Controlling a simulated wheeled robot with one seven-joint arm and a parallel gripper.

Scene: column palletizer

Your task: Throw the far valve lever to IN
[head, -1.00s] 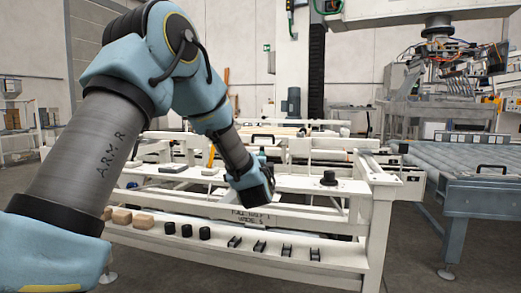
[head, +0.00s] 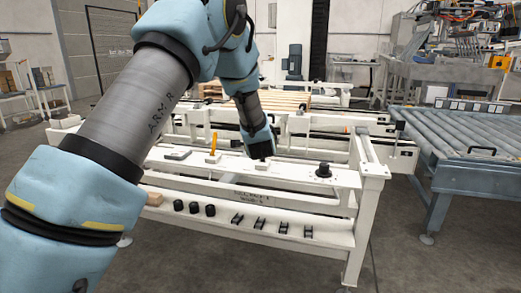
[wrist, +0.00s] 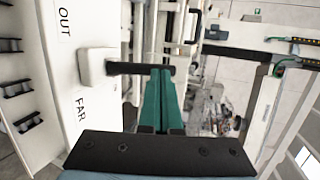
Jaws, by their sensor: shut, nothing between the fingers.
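The far valve lever shows in the wrist view as a black bar (wrist: 138,68) reaching right from a white block (wrist: 97,68). The white panel beside it reads "OUT" above and "FAR" below; no "IN" marking is readable. My gripper (wrist: 160,72) is shut and empty, its teal fingers reaching to the bar's right part. Whether they touch the bar cannot be told. In the head view my gripper (head: 261,156) is low over the white bench top, beside a small white block (head: 262,166). My dark gripper body hides the fingertips and the lever bar there.
An orange upright handle (head: 213,143) stands left of my gripper, and a black knob (head: 323,170) to the right. A lower front shelf (head: 335,238) holds black cylinders and small black brackets. A roller conveyor (head: 455,150) stands at the right. White frame rails lie behind the bench.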

